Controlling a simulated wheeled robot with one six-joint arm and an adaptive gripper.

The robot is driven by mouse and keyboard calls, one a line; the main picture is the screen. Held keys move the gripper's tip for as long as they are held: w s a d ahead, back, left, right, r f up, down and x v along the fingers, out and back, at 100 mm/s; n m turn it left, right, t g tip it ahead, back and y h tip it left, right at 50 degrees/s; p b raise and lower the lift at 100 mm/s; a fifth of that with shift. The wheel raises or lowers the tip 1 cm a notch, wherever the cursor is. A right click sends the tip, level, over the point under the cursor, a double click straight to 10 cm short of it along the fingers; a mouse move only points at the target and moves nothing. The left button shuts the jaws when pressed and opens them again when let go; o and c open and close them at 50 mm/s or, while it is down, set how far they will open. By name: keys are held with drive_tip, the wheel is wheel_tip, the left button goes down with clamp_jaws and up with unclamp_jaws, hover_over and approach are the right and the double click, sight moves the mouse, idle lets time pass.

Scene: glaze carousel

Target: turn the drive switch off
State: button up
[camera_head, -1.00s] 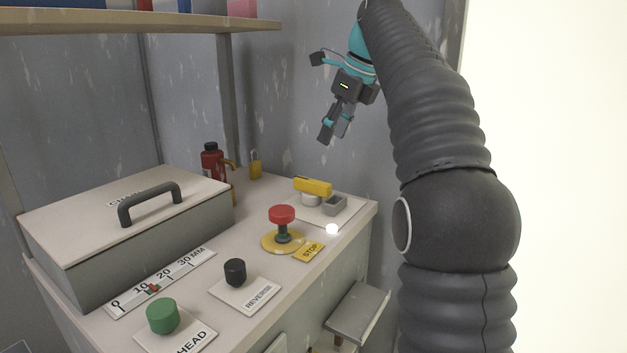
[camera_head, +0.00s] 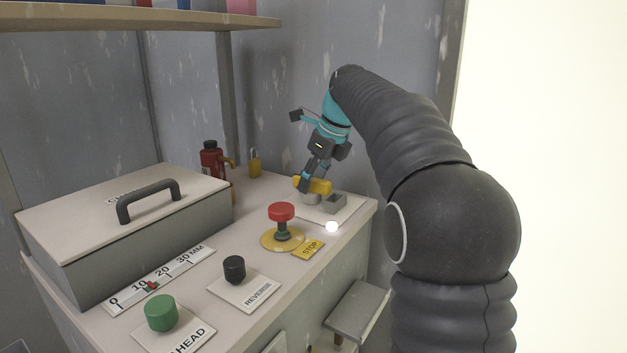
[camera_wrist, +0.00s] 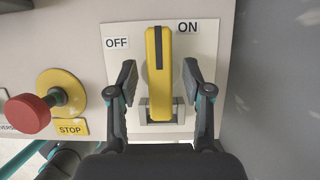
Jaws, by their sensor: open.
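The drive switch is a yellow bar handle (camera_wrist: 159,85) with a dark stripe, on a pale plate (camera_wrist: 120,68) marked OFF at left and ON at right in the wrist view. Its striped end lies nearer the ON mark. In the head view the yellow handle (camera_head: 318,186) shows at the counter's back right, partly behind my gripper (camera_head: 307,184). In the wrist view my gripper (camera_wrist: 165,95) is open, with one finger on each side of the handle. Gaps show between the fingers and the handle. A grey block (camera_head: 335,203) sits beside the handle on the plate.
A red mushroom STOP button (camera_head: 281,212) on a yellow base stands in front of the switch, near a lit white lamp (camera_head: 332,227). A black REVERSE knob (camera_head: 234,269), green AHEAD knob (camera_head: 162,313) and grey lidded box (camera_head: 150,240) are farther left. A wall stands behind.

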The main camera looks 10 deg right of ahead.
clamp_jaws()
drive_tip(key=shift+d, duration=0.1)
